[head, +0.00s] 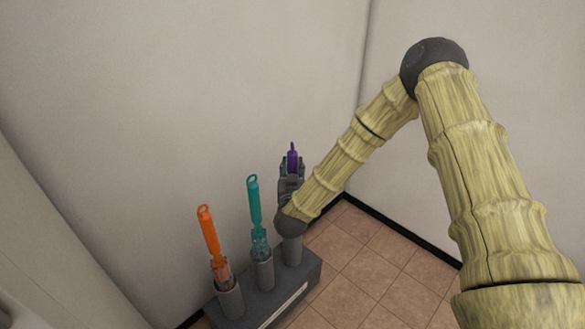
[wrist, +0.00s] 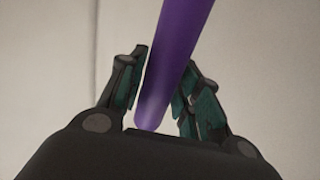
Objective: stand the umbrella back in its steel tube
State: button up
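The purple umbrella (head: 292,160) shows as a short upright handle above my gripper (head: 291,178) in the head view. My gripper is over the third, farthest steel tube (head: 292,252). In the wrist view, the purple shaft (wrist: 172,62) runs between the fingers of my gripper (wrist: 163,88), leaning right toward its top. The right finger pads meet its edge; a thin light gap shows by the left finger. Whether the fingers press on it is unclear. My gripper and wrist hide the umbrella's lower part and the tube's mouth, so I cannot tell whether it is inside.
An orange umbrella (head: 209,236) and a teal umbrella (head: 254,205) stand in the near tube (head: 230,300) and middle tube (head: 264,274). The tubes rise from a dark grey base (head: 268,304) by the wall. Tiled floor (head: 375,268) is clear to the right.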

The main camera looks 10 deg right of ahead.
jog(key=o, duration=0.3)
jog(key=v, duration=1.2)
dwell(0.7)
jog(key=s+f+n+g+y+p, duration=0.3)
jog(key=s+f+g+y+p, duration=0.35)
jog(key=s+f, duration=0.8)
jog(key=s+d+g+p, duration=0.1)
jog(key=s+d+g, duration=0.2)
jog(key=s, duration=0.5)
jog(key=s+d+f+g+h+p, duration=0.1)
jog(key=s+g, duration=0.3)
jog(key=s, duration=0.5)
jog(key=s+d+g+h+p, duration=0.1)
jog(key=s+d+g+p, duration=0.2)
jog(key=s, duration=0.5)
jog(key=shift+s+d+f+m+g+h, duration=0.1)
jog(key=shift+d+m+g+h, duration=0.1)
jog(key=shift+d+g, duration=0.15)
jog(key=shift+s+d+f+m+g+h, duration=0.1)
jog(key=shift+s+d+m+g, duration=0.1)
jog(key=shift+d, duration=0.3)
